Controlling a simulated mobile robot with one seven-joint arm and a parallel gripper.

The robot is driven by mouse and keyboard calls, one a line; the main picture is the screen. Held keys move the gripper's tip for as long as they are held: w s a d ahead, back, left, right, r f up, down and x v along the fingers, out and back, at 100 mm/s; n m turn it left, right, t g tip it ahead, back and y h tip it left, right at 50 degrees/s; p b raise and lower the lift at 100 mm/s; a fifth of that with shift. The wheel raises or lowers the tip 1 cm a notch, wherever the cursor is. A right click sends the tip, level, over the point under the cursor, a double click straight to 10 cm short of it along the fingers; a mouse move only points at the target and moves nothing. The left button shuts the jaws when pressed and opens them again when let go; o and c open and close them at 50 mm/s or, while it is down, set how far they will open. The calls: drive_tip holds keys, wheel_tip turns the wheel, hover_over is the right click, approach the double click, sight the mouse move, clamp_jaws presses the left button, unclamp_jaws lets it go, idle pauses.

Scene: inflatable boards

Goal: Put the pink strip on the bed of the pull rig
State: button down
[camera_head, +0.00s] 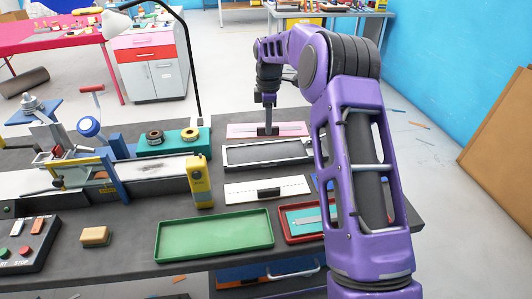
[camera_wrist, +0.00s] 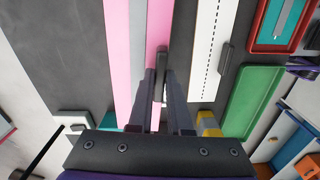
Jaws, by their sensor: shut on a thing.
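The pink strip (camera_head: 292,129) lies flat at the back of the dark table, with a small black block on it. In the wrist view it (camera_wrist: 158,25) runs up the picture, with a grey band and more pink beside it. My gripper (camera_head: 267,129) points down over the strip's middle. In the wrist view my gripper (camera_wrist: 163,95) is shut on the strip's dark block. I cannot tell whether the strip is lifted. The long, light bed (camera_head: 155,168), apparently the pull rig's, lies to the left, with a yellow device (camera_head: 200,181) at its right end.
A framed grey tray (camera_head: 240,164), a white dashed strip (camera_head: 240,190) and a green tray (camera_head: 213,236) lie in front of the pink strip. A teal box (camera_head: 165,149) and a blue-and-yellow stand (camera_head: 118,180) are left. A lamp (camera_head: 193,80) rises behind.

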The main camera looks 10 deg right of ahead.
drive_tip(key=shift+w+n, duration=0.5)
drive_tip(key=shift+n, duration=0.1)
wheel_tip(320, 180, down, 10)
drive_tip(key=shift+r+b, duration=0.15)
drive_tip(key=shift+b, duration=0.2)
drive_tip(key=shift+f, duration=0.2)
drive_tip(key=c, duration=0.8)
unclamp_jaws()
drive_tip(key=shift+c, duration=0.2)
wheel_tip(320, 180, up, 12)
drive_tip(key=shift+r+p, duration=0.25)
drive_tip(key=shift+p, duration=0.2)
